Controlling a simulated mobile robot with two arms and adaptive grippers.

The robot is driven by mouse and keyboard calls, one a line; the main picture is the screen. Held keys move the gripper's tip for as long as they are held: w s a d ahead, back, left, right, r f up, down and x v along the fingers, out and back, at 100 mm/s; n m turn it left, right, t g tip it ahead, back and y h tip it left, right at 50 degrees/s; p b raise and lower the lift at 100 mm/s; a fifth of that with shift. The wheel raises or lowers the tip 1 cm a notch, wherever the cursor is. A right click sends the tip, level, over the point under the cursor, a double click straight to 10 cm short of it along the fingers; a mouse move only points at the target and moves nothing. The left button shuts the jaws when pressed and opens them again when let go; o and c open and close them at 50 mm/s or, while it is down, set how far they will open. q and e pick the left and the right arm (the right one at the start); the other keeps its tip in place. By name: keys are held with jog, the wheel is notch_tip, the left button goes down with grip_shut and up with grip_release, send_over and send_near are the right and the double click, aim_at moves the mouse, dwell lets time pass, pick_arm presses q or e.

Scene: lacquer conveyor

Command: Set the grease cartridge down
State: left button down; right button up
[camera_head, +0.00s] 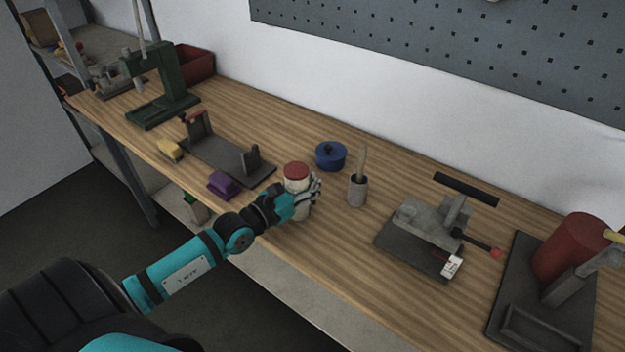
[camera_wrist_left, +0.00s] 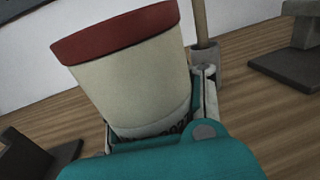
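The grease cartridge is a cream cylinder with a dark red top (camera_head: 297,184). It also fills much of the left wrist view (camera_wrist_left: 130,80), a little tilted there. My left gripper (camera_head: 308,192) is around the cartridge, with fingers along its sides, and appears shut on it. In the left wrist view a finger (camera_wrist_left: 205,95) lies along its right side. The cartridge is upright at the front-middle of the wooden workbench (camera_head: 330,258). Its lower end is partly hidden by the gripper, so I cannot tell if it touches the bench. My right gripper is not in view.
A grey holder with a wooden-handled tool (camera_head: 357,190) stands just right of the gripper, and a blue lidded pot (camera_head: 330,155) behind. A dark bracketed fixture (camera_head: 225,160) and purple block (camera_head: 223,185) lie left. A grey clamp fixture (camera_head: 425,230) stands right. Bare wood lies between.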

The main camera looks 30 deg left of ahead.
pick_arm(q)
jog(key=c, duration=2)
grip_release()
jog(key=shift+f, duration=0.1)
jog(key=o, duration=1.1)
jog(key=shift+o, duration=0.2)
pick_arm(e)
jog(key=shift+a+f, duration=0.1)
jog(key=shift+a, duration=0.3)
pick_arm(q)
jog(key=shift+r, duration=0.25)
jog(key=v, duration=0.3)
jog(key=b+v, duration=0.1)
jog(key=v, duration=0.2)
jog(key=b+v, duration=0.1)
jog(key=v, duration=0.3)
jog(key=shift+f, duration=0.25)
jog(key=shift+b+v, duration=0.45)
jog(key=shift+v, duration=0.6)
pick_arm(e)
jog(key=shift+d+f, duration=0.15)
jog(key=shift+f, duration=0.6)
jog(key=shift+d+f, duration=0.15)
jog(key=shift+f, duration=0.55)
pick_arm(q)
jog(key=shift+r, duration=0.15)
